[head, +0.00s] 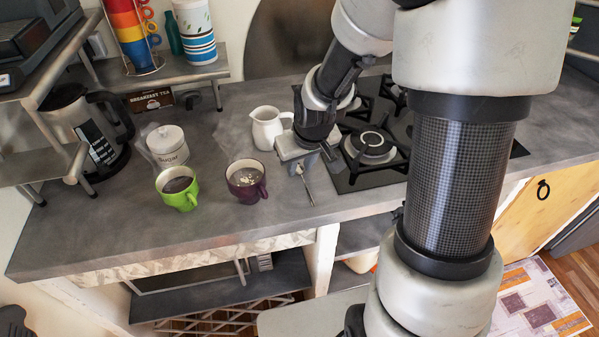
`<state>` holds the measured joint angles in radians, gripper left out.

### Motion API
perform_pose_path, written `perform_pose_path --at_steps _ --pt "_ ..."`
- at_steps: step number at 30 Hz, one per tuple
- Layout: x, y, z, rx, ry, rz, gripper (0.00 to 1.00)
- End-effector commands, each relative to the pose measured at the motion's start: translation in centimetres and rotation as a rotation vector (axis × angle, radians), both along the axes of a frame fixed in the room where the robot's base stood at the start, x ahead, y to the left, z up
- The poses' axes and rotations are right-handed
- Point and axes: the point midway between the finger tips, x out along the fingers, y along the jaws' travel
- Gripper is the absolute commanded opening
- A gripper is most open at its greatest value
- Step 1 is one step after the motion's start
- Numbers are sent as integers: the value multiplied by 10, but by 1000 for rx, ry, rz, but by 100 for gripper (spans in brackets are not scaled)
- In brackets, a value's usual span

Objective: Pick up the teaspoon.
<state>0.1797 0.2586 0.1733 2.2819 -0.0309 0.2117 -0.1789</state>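The teaspoon (307,188) is a thin metal spoon on the grey counter, left of the black hob. Its lower part shows just below my gripper. Its upper end is hidden by the gripper. My gripper (307,163) points down right over the spoon. The fingers are small and partly covered by the gripper's own body, so I cannot tell whether they are open or shut, or whether they touch the spoon.
A purple mug (246,190), a green mug (177,197) and a sugar pot (168,147) stand to the left. A white jug (268,128) stands close behind my gripper. The hob (352,182) lies to the right. The counter's front strip is clear.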

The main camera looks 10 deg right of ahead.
Motion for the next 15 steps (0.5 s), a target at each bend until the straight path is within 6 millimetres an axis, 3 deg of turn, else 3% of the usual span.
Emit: perform_pose_path --at_steps 4,9,15 --pt "0 0 1 0 -1 0 26" --pt "0 0 1 0 0 0 0" --pt "0 0 1 0 0 0 0"
